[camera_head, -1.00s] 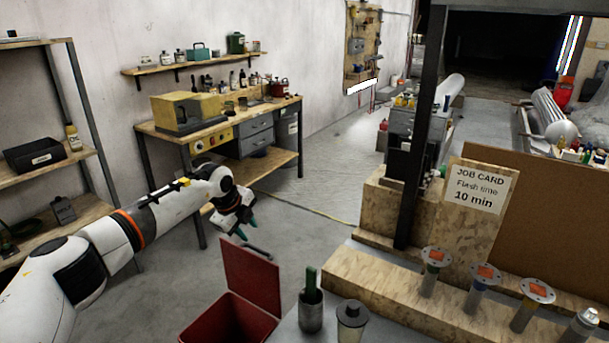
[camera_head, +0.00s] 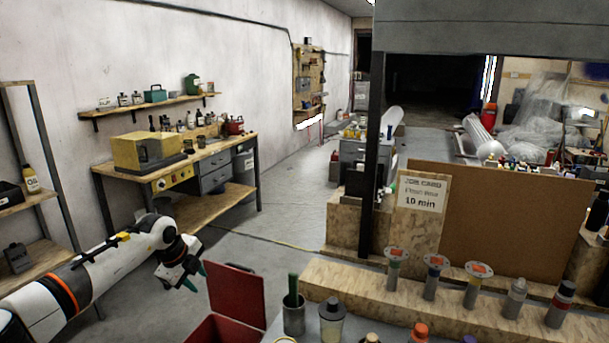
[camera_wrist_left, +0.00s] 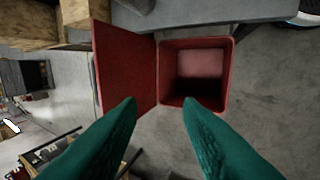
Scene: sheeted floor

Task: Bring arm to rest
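My left arm comes in from the left in the head view, and its gripper (camera_head: 191,277) hangs over the floor, just left of a red bin's raised lid (camera_head: 237,300). In the left wrist view the two green fingers (camera_wrist_left: 162,108) are spread apart with nothing between them. The open red bin (camera_wrist_left: 228,75) lies beyond the fingertips in that view, with its lid (camera_wrist_left: 122,65) swung out to the left. The inside of the bin is dark and looks empty. My right gripper is not in view.
A grey worktop with a metal cup (camera_head: 294,315) and a lidded jar (camera_head: 331,322) stands right of the bin. A wooden ledge (camera_head: 350,280) carries several capped tubes. A wooden workbench (camera_head: 215,150) stands at the back left.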

